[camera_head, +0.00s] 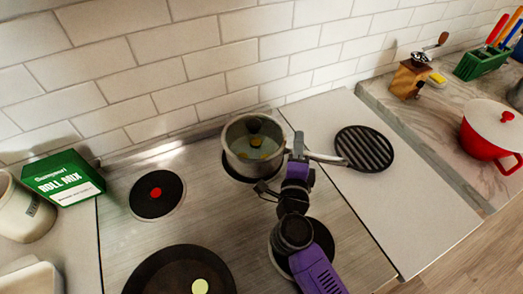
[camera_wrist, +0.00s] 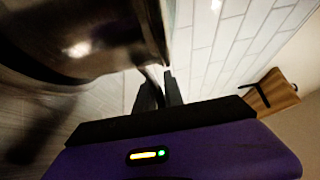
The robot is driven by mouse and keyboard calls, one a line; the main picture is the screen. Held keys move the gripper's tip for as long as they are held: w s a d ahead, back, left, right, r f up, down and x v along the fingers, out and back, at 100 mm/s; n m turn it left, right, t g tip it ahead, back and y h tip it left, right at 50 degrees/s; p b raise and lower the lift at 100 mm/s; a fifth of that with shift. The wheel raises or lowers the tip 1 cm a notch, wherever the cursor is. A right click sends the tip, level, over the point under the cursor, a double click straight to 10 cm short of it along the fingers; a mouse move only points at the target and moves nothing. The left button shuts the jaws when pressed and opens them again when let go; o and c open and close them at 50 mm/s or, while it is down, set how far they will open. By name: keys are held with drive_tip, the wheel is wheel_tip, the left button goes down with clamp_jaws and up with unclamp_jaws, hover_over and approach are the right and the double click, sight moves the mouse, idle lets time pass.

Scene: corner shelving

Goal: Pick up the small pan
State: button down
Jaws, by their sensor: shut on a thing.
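The small pan (camera_head: 236,165) is a metal saucepan over the rear right burner. Its light handle (camera_head: 326,158) points right. A dark knob-like piece and yellowish bits show inside its rim. My gripper (camera_head: 297,154) is at the pan's right side, shut on the handle close to the body. In the wrist view the pan's shiny side (camera_wrist: 85,45) fills the upper left, and my dark fingers (camera_wrist: 158,88) close beside it. The exact contact is dark and partly hidden. I cannot tell whether the pan's base touches the burner.
A frying pan (camera_head: 160,275) sits at the front of the hob. A burner with a red centre (camera_head: 156,193) is bare. A black round trivet (camera_head: 364,149) lies right of the handle. A green box (camera_head: 63,178) stands left, a red pot (camera_head: 487,135) right. The tiled wall is close behind.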

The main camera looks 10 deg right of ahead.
drive_tip(key=shift+a+r, duration=0.1)
drive_tip(key=shift+r, duration=0.05)
drive_tip(key=shift+r, duration=0.1)
